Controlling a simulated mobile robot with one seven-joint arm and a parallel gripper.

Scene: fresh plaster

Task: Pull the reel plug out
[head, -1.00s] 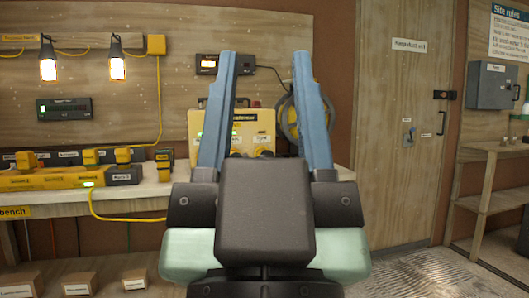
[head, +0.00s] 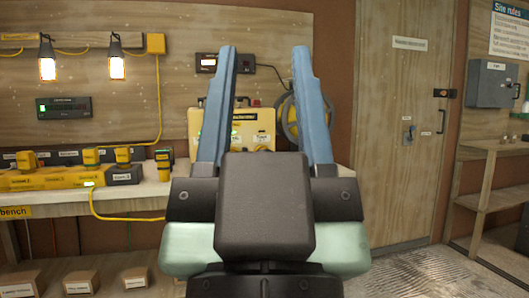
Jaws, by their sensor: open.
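My gripper (head: 266,55) is open and empty, its two blue fingers pointing up in the middle of the head view. Between the fingers, farther back, stands a yellow box unit (head: 251,130) with small lit displays; its lower part is hidden behind my gripper. A grey and yellow reel (head: 290,122) is by the wall behind the right finger, partly covered by it. A dark cable runs from a wall meter (head: 207,63) toward the reel. I cannot tell which plug is the reel plug; several yellow plugs (head: 92,157) sit in the yellow power strip (head: 55,179) on the bench at left.
The bench (head: 120,200) runs along the left, with cardboard boxes (head: 78,283) below. Two lit lamps (head: 47,68) hang above it. A yellow-black handheld device (head: 164,164) stands on the bench. A wooden door (head: 400,150) and a shelf (head: 490,190) are at right, with open floor before them.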

